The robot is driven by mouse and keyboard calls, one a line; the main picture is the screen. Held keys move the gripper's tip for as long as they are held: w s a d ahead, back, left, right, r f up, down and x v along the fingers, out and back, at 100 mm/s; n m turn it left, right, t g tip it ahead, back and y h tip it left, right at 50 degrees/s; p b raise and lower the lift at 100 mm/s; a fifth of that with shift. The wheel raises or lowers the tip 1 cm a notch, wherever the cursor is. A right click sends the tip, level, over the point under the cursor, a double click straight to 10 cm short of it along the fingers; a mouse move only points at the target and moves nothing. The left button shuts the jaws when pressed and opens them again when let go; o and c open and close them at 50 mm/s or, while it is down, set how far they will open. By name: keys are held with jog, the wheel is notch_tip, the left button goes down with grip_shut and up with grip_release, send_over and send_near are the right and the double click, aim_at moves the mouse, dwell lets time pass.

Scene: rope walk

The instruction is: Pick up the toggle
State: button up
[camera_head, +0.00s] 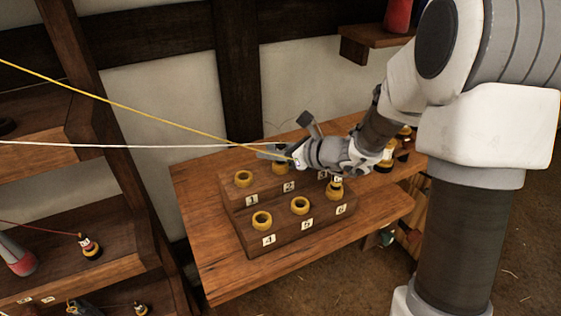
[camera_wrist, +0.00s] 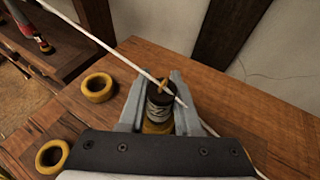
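The wrist view shows a dark, upright piece wound with grey cord (camera_wrist: 160,108), with a small orange-brown peg on top, and it may be the toggle. It stands over a yellow ring (camera_wrist: 158,128) between the two fingers of my gripper (camera_wrist: 159,88). The fingers flank it closely; I cannot tell whether they press on it. In the head view my gripper (camera_head: 276,152) is at the back row of the wooden rack (camera_head: 285,238), near the place marked 2, and hides most of the piece.
Yellow rings sit at rack places 1 (camera_head: 243,179), 4 (camera_head: 262,220) and 5 (camera_head: 300,205). A white rope (camera_wrist: 105,44) crosses close to my fingertips in the wrist view. A yellow rope (camera_head: 130,107) runs to my gripper area in the head view. Shelves (camera_head: 120,240) stand left.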

grip_shut()
jog(key=shift+r, duration=0.1)
